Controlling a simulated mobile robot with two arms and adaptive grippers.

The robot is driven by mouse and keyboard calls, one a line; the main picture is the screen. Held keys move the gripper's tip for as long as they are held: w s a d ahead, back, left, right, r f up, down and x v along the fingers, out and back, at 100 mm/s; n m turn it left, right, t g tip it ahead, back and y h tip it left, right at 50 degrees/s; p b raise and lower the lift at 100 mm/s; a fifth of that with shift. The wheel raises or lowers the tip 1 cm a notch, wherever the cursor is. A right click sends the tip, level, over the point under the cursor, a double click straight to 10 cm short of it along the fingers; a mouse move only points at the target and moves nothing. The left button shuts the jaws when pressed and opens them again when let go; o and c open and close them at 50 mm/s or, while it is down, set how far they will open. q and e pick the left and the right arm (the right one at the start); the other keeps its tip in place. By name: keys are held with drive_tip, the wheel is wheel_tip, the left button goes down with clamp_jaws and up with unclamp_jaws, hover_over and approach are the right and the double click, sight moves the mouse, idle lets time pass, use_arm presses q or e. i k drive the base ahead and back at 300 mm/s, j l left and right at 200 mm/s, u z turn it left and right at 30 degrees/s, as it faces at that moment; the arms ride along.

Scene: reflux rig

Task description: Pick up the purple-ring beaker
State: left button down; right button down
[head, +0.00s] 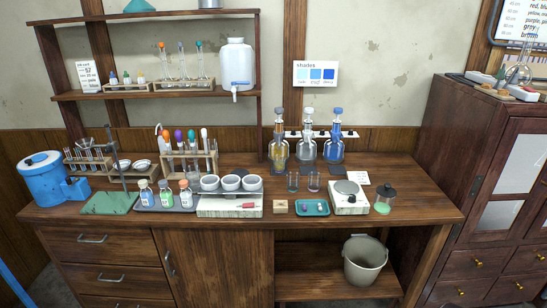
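Two small clear glass beakers stand side by side on the wooden bench in the head view, a left beaker (293,182) and a right beaker (314,182). They are upright and look empty. They are too small here for me to tell which one has a purple ring. Neither of my grippers is in view.
Behind the beakers stand several stoppered bottles, one with blue liquid (336,145). A teal tray (312,208) and small wooden block (281,207) lie in front. A white hotplate (349,201) is to the right, white bowls (230,183) to the left. The bench's right end is clear.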

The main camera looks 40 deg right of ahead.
sight(279, 164)
drive_tip(key=z, duration=1.35)
drive_tip(key=i+l+u, duration=0.15)
drive_tip(key=i+l, duration=0.2)
drive_tip(key=i, duration=0.2)
drive_tip(key=i+l+u, duration=0.2)
drive_tip(key=i+l, duration=0.15)
drive_tip(key=i, duration=0.2)
